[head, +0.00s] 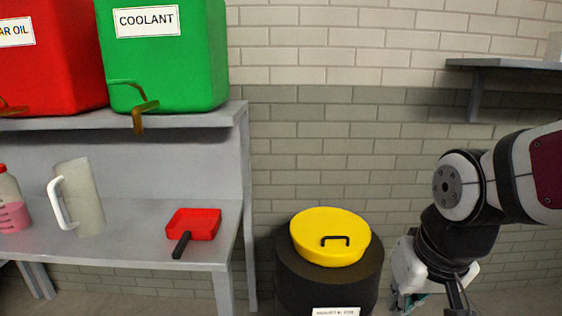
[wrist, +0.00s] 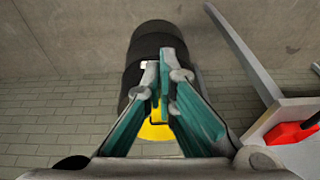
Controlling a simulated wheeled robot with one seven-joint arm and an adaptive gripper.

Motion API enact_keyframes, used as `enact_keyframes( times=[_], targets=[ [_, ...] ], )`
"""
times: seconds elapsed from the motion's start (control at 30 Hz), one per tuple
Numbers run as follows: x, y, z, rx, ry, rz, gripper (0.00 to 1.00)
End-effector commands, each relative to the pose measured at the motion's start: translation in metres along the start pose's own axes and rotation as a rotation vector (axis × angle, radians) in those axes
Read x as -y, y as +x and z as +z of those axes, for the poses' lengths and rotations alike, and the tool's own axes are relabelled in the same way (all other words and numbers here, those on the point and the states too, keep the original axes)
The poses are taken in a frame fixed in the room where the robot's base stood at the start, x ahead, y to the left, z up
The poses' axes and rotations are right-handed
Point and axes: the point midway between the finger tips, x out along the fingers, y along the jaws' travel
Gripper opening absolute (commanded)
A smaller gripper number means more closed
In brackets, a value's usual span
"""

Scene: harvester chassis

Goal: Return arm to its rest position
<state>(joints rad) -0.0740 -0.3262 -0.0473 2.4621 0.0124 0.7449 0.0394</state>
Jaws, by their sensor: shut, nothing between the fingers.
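My arm is at the right of the head view, bent at the elbow. Its lower end hangs low beside the black drum (head: 300,282). In the wrist view my gripper (wrist: 161,75) has its teal-padded fingers together at the tips with nothing between them. Part of the yellow lid (wrist: 154,131) shows behind the fingers there. In the head view the yellow lid (head: 330,237), with a black handle, sits on top of the drum, to the left of my arm. The fingertips are cut off or hidden in the head view.
A grey workbench (head: 130,245) at left holds a red dustpan (head: 203,222), a translucent jug (head: 80,197) and a bottle of pink liquid (head: 12,207). A green coolant container (head: 165,65) and a red one (head: 55,60) stand on its upper shelf. A wall shelf (head: 505,64) is above my arm.

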Motion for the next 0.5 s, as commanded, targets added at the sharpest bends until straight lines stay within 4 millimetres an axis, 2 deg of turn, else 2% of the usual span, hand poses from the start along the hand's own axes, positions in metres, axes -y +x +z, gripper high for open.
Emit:
enact_keyframes(
  times=[0.03,0.2,0.5],
  targets=[
    [-0.003,-0.014,0.018,0.013,-0.001,0.004,0.00],
    [-0.010,-0.045,0.074,0.088,-0.006,0.019,0.00],
    [-0.016,-0.074,0.145,0.177,-0.004,0.042,0.00]
  ],
)
